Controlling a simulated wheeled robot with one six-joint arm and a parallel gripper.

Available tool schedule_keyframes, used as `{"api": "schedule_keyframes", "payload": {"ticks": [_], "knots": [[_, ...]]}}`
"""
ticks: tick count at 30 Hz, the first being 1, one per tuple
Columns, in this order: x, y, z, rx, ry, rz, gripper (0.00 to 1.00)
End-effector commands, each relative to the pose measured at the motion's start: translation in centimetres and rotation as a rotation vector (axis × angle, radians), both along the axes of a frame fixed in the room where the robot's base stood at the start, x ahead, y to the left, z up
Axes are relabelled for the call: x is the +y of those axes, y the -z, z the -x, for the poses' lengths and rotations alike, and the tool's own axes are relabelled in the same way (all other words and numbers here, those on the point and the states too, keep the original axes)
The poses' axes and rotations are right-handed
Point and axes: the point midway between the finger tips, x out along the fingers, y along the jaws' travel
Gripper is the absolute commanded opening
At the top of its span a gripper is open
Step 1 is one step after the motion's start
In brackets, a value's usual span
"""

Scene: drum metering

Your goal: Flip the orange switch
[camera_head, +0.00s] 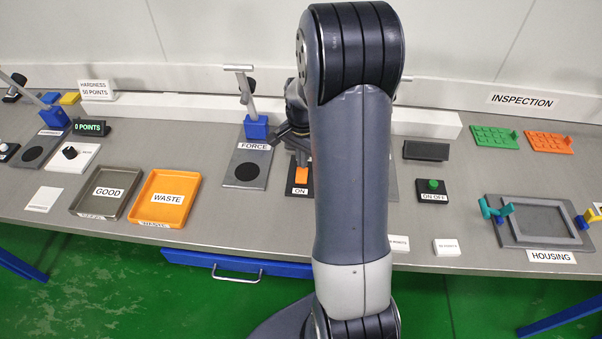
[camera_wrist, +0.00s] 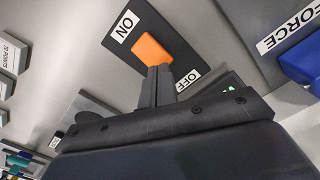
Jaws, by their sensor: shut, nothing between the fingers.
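The orange switch (camera_head: 301,174) is on a dark plate on the bench, with the ON label at its near end in the head view. In the wrist view the orange switch (camera_wrist: 150,48) lies between the ON label (camera_wrist: 124,26) and the OFF label (camera_wrist: 189,80). My gripper (camera_wrist: 159,70) is shut and empty. Its fingertips overlap the OFF-side end of the orange switch in the wrist view; whether they touch it I cannot tell. In the head view my gripper (camera_head: 302,158) is at the far end of the switch, partly hidden by my arm.
The FORCE stand (camera_head: 247,165) with its blue block is close on the left. A green button box (camera_head: 432,189) stands to the right. The GOOD tray (camera_head: 88,212) and WASTE tray (camera_head: 157,217) are further left. My arm hides the bench middle.

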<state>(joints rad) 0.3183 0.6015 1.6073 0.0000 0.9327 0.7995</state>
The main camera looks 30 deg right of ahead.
Motion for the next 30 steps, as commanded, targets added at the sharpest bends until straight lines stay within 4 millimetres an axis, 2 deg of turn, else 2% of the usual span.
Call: {"api": "schedule_keyframes", "payload": {"ticks": [30], "knots": [[0.0, 1.4, 0.0, 0.000, 0.000, 0.000, 0.00]]}}
